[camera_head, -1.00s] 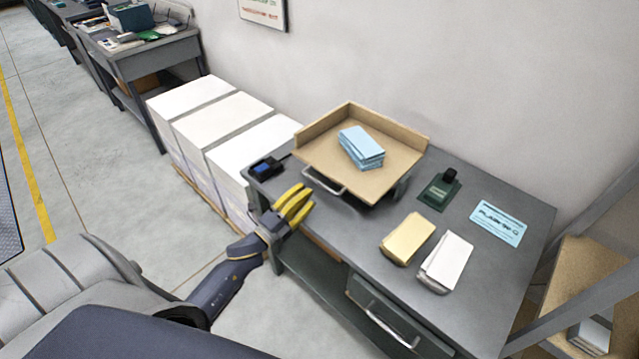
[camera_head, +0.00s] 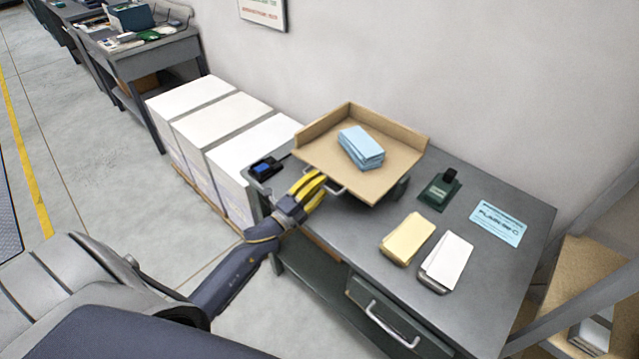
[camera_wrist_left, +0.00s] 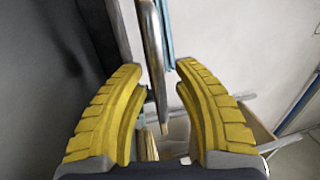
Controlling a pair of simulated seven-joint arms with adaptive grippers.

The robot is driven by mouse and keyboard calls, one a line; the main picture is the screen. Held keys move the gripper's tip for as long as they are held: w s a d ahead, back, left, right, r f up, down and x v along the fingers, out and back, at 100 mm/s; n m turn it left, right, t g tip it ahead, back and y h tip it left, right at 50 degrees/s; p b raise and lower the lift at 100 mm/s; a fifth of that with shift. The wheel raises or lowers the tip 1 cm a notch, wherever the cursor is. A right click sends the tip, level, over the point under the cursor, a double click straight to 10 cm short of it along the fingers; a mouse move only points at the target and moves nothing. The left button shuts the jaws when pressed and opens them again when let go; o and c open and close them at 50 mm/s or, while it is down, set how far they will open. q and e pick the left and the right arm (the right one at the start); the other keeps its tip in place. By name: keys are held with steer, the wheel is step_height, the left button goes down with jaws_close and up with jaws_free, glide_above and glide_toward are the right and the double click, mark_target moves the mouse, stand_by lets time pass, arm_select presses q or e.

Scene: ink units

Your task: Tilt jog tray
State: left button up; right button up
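The jog tray (camera_head: 400,160) is a tan board with raised walls at the back and sides, standing on the grey desk. A stack of light blue cards (camera_head: 361,147) lies on it, edges uneven. A metal handle (camera_head: 341,188) sits on its front left edge. My left gripper (camera_head: 321,178) has its yellow fingers at this handle. In the left wrist view the fingers (camera_wrist_left: 163,66) are spread, with the metal handle bar (camera_wrist_left: 153,55) between them and a gap on either side. My right gripper is not in view.
A cream pad (camera_head: 407,239) and a white pad (camera_head: 447,262) lie on the desk (camera_head: 365,240). A dark green stamp-like device (camera_head: 440,188) and a blue card (camera_head: 497,222) are on the right. A small black device (camera_head: 264,168) sits at the left corner. White stacks (camera_head: 222,125) stand left.

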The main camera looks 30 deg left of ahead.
arm_select(q)
jaws_close()
steer(key=shift+w+d+r, duration=0.1)
steer(key=shift+w+r, duration=0.05)
steer(key=shift+r, duration=0.65)
steer(key=shift+w+r, duration=0.2)
steer(key=shift+r, duration=0.65)
steer(key=shift+w+d+r, duration=0.1)
steer(key=shift+w+r, duration=0.05)
steer(key=shift+r, duration=0.65)
steer(key=shift+o, duration=0.6)
jaws_free()
steer(key=shift+a, duration=0.1)
steer(key=shift+s, duration=0.1)
steer(key=v, duration=1.2)
